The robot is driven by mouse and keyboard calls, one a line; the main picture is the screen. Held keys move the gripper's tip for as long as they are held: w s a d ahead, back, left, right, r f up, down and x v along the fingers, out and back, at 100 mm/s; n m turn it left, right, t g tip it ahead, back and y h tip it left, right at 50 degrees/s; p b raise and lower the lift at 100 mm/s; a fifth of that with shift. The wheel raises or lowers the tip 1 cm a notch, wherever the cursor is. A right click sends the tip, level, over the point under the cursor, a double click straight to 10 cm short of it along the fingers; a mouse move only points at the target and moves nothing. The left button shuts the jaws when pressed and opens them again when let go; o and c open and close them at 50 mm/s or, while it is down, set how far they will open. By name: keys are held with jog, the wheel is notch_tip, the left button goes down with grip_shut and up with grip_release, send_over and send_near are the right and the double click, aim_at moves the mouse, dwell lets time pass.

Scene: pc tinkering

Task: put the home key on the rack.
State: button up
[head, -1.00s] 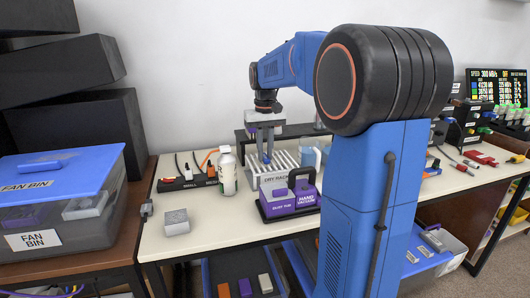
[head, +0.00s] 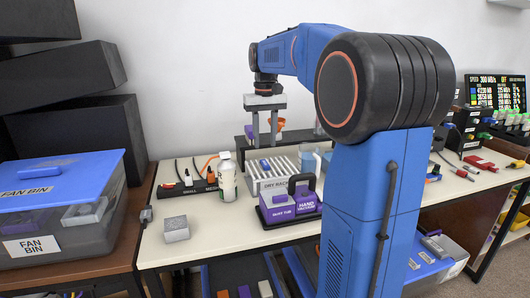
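The grey drying rack (head: 254,184), labelled DRY RACK, stands at the back middle of the white table. A small blue piece (head: 265,166) lies on its slats. It may be the home key, but it is too small to read. My gripper (head: 264,138) is above the rack, pointing down. Its two grey fingers are apart with nothing between them, and it is clear of the blue piece.
A white bottle (head: 227,178) stands left of the rack. A purple caddy (head: 280,211) with a black handle stands in front. A clear blue cup (head: 309,158) is at the right. A grey block (head: 176,230) lies front left. An orange funnel (head: 277,124) is behind.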

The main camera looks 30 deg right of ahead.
jog(key=shift+r, duration=2.4)
